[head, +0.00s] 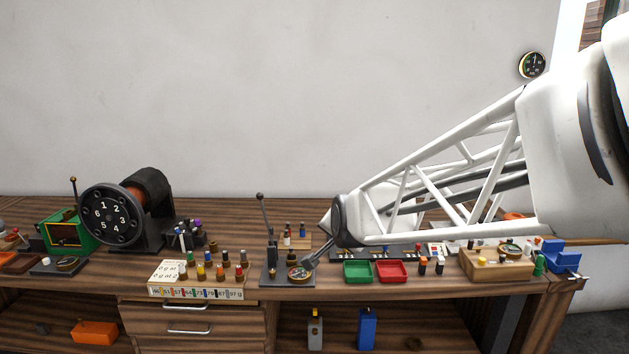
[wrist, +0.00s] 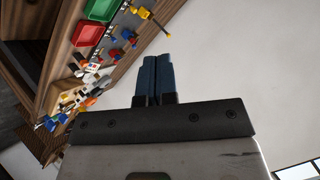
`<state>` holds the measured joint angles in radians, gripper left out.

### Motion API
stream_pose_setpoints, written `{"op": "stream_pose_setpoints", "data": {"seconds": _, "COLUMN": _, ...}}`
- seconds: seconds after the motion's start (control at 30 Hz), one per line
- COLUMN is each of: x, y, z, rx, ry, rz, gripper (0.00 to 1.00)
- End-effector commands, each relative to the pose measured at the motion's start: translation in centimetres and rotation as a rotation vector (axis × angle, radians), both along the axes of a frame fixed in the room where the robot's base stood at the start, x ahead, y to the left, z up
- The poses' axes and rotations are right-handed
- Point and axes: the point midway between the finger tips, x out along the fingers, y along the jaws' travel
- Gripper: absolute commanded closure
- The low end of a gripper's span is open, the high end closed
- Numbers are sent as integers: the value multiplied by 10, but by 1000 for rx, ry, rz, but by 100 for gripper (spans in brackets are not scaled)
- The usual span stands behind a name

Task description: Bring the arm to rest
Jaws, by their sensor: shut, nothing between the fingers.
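My gripper (wrist: 152,80) shows in the wrist view with its two dark blue fingers side by side and closed, with nothing between them. Beyond the fingertips is plain pale wall. In the head view my white lattice arm reaches from the right edge down toward the middle of the bench. Its dark end is just above and behind the bench near the lever stand; the fingers cannot be made out clearly there. The wooden bench (head: 350,285) lies below the arm.
A numbered black dial (head: 105,215) and a green box (head: 68,232) stand at left. A lever stand (head: 285,272), a green tray (head: 358,271), a red tray (head: 391,271) and a wooden block (head: 497,265) line the front. A round gauge (head: 533,65) hangs on the wall. Space above the bench's left is free.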

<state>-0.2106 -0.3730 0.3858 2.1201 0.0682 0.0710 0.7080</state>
Motion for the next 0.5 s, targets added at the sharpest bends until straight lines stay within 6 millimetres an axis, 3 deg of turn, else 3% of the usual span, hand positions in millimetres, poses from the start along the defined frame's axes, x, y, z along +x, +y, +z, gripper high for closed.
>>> {"op": "stream_pose_setpoints", "data": {"seconds": 0.2, "x": -94, "y": -57, "z": -4, "rx": -208, "ry": 182, "rz": 100, "gripper": 100}}
{"op": "stream_pose_setpoints", "data": {"seconds": 0.5, "x": -232, "y": -114, "z": -24, "rx": -420, "ry": 450, "rz": 291, "gripper": 100}}
